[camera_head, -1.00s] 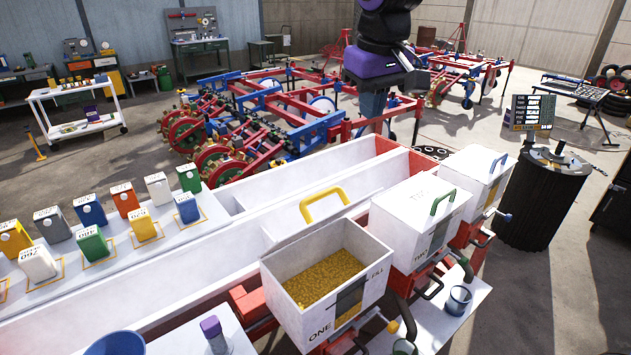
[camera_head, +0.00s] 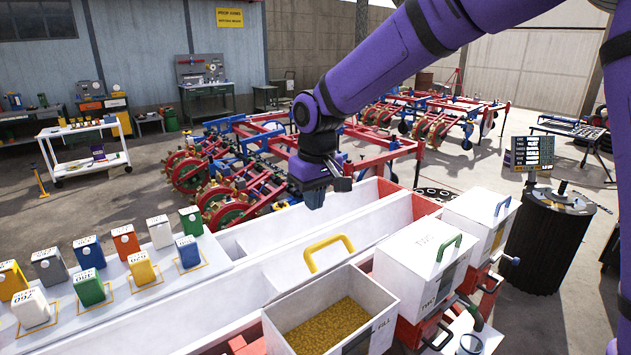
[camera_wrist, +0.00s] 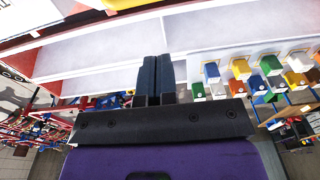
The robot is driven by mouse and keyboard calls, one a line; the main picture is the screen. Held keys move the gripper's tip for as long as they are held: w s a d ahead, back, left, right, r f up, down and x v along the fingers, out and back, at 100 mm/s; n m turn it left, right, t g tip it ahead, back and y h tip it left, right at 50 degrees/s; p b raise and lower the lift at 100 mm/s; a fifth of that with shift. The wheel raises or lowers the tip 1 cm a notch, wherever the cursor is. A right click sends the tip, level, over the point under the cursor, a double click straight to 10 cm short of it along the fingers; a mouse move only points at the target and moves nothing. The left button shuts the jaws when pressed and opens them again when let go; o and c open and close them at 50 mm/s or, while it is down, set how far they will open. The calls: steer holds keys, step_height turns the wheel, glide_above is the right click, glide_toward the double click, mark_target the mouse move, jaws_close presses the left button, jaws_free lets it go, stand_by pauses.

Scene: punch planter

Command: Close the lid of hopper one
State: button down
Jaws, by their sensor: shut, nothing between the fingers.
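Hopper one (camera_head: 380,338) is a white box at the bottom centre of the head view, open at the top with yellow grain (camera_head: 328,325) inside. Its lid stands open at the far side, seen nearly edge-on, with a yellow handle (camera_head: 329,240) on it. My gripper (camera_head: 314,200) is shut and empty, pointing down above the white trough, beyond the lid and slightly left of the handle. In the wrist view the dark fingers (camera_wrist: 155,75) are together. A yellow piece (camera_wrist: 125,3), probably the handle, is cut off at the top edge.
Hopper two (camera_head: 412,265), with a green handle, stands closed close on the right, and another closed hopper (camera_head: 480,222) with a blue handle beyond it. Coloured seed cartons (camera_head: 90,285) stand at left. The white trough (camera_head: 225,310) runs behind hopper one. Red-and-blue machinery stands behind.

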step_height(320, 180, down, 6)
steer(key=s+d, duration=0.1)
steer(key=s, duration=0.1)
steer(key=shift+d, duration=0.15)
stand_by(0.4)
